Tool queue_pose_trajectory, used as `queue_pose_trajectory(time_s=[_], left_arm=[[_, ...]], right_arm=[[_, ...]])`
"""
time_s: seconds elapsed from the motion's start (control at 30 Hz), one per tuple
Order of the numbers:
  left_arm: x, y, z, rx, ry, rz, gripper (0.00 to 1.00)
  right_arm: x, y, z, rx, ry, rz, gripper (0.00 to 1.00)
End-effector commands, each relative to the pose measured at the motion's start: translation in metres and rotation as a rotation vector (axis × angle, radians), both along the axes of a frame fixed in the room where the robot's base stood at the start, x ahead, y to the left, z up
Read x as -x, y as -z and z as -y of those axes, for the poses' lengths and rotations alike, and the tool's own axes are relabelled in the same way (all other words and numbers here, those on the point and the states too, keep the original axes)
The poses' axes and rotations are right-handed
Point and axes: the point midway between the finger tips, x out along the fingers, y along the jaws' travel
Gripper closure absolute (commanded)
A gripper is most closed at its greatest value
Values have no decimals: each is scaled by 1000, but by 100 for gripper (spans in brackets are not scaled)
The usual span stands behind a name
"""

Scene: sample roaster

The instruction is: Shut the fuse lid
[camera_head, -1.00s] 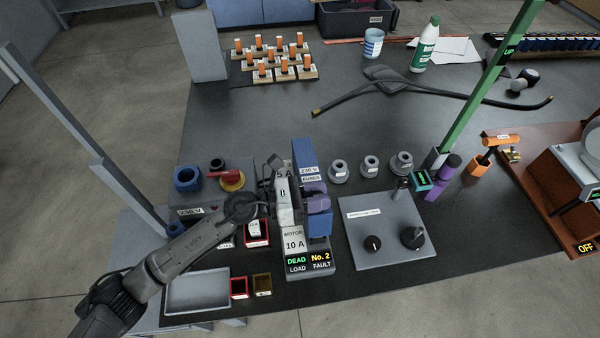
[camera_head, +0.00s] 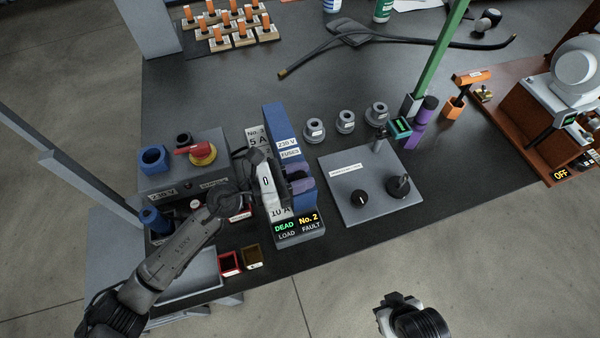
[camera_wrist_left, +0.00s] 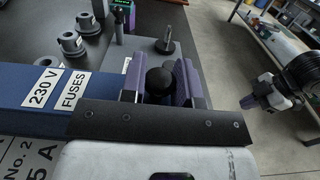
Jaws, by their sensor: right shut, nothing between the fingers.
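The blue fuse lid (camera_head: 273,119), labelled "230 V FUSES", stands raised along the fuse box (camera_head: 300,238), whose front reads "DEAD", "No. 2", "LOAD", "FAULT". In the left wrist view the lid (camera_wrist_left: 25,85) runs in from the left. My left gripper (camera_head: 298,181) is at the lid's right side, with its purple fingers apart. In the left wrist view a round black knob (camera_wrist_left: 160,82) shows between the fingers; I cannot tell whether they grip it. My left wrist hides part of the box. My right gripper (camera_head: 388,306) is shut and empty, clear of the table front.
A grey panel (camera_head: 345,180) with black knobs lies right of the fuse box. Grey round pieces (camera_head: 346,122) stand behind it. A grey box with a red switch (camera_head: 202,152) is at left. A green post (camera_head: 437,55) rises at right.

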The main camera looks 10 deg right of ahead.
Motion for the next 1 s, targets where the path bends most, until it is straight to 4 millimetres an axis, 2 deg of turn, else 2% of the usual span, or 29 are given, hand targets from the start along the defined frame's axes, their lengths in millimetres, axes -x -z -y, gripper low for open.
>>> queue_pose_trajectory(time_s=[0.03, 0.23, 0.57, 0.77, 1.0], left_arm=[[1, 8, 0, -12, 1, -9, 67], [1, 7, 0, -10, 2, -8, 48], [1, 5, -5, -8, 0, -7, 47], [7, 5, -33, -10, -2, -7, 47], [17, 5, -80, -10, -1, -8, 47]], right_arm=[[0, 1, 0, -1, 1, 0, 100], [0, 1, -2, -7, 4, 0, 100], [0, -1, -2, -8, 5, 1, 100], [0, -5, -2, -6, 4, 1, 100], [0, -10, 0, 0, -1, 1, 100]])
